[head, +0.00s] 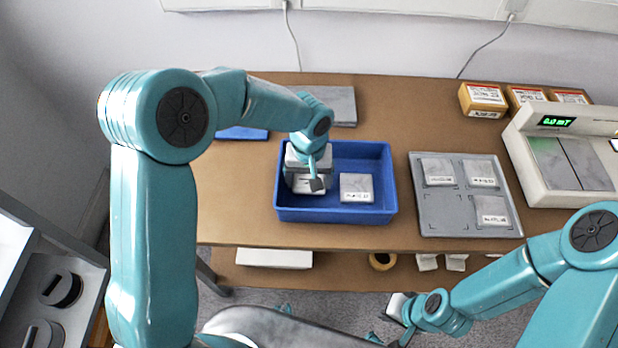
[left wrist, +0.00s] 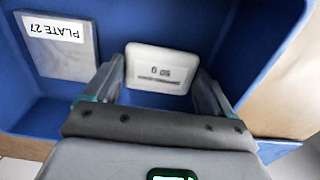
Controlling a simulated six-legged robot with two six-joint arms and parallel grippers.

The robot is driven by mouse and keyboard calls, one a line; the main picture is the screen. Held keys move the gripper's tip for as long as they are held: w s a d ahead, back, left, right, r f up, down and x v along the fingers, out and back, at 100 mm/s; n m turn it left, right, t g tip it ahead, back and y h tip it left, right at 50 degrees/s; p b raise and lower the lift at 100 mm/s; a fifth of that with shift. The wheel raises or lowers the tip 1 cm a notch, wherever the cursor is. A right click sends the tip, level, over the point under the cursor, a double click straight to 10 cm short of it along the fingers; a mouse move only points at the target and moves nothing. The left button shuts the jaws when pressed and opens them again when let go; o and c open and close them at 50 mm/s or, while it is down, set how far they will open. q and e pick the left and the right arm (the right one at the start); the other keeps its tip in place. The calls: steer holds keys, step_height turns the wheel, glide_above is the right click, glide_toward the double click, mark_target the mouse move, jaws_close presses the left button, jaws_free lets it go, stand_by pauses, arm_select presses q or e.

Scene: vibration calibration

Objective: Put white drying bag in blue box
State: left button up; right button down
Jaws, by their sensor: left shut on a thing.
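The white drying bag (left wrist: 160,70) is a small white packet with "50 g" print. In the left wrist view it lies between the two fingers of my left gripper (left wrist: 165,88), which is shut on it. In the head view my left gripper (head: 310,182) is inside the left part of the blue box (head: 335,217) and largely hides the bag. The blue box also shows in the left wrist view (left wrist: 150,18), with its floor around the bag. My right gripper (head: 397,308) is in front of the table; its fingers are too unclear to tell.
A grey labelled plate (head: 356,188) lies in the box right of my left gripper. A grey tray (head: 445,225) with 3 plates is to the right. Bare table (head: 235,200) lies left of the box.

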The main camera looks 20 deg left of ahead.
arm_select(q)
steer(key=shift+f, duration=0.35)
steer(key=shift+f, duration=0.15)
steer(key=o, duration=0.9)
steer(key=shift+c, duration=0.2)
steer(key=shift+r, duration=0.4)
step_height(320, 180, up, 12)
steer(key=shift+f, duration=0.2)
